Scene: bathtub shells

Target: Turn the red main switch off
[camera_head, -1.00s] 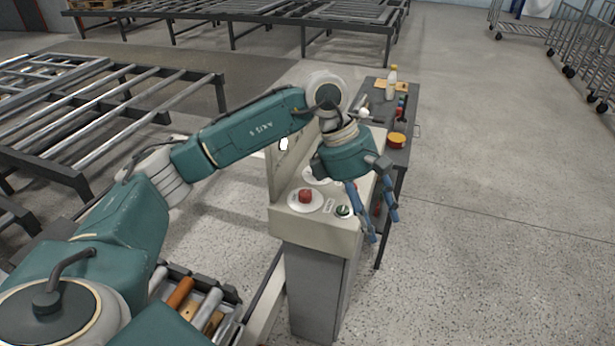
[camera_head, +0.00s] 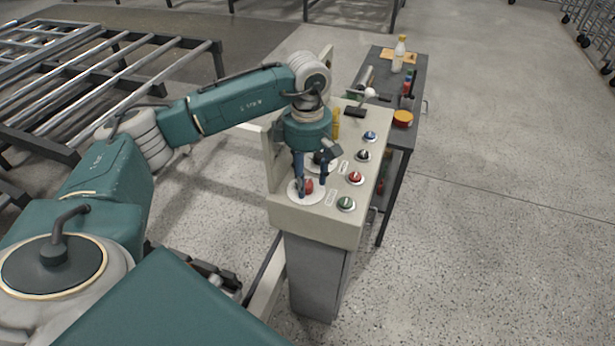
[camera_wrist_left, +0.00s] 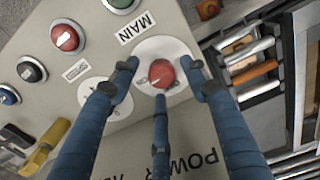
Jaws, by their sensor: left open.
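The red main switch (camera_head: 309,186) sits on a round white plate at the near left of the control panel (camera_head: 291,212). In the left wrist view it is a red knob (camera_wrist_left: 162,74) beside the "MAIN" label (camera_wrist_left: 137,28). My left gripper (camera_head: 312,184) points down over the switch. In the left wrist view its open blue fingers (camera_wrist_left: 160,70) lie on different sides of the knob, with visible gaps. Whether any finger touches the knob is unclear. My right gripper is not in view.
A green knob (camera_head: 346,204), another red knob (camera_head: 355,178), a black knob (camera_head: 363,155) and a blue knob (camera_head: 370,136) line the panel's right side. A yellow handle (camera_head: 336,124) stands behind the gripper. A dark bench (camera_head: 388,88) with a bottle (camera_head: 399,54) adjoins the panel.

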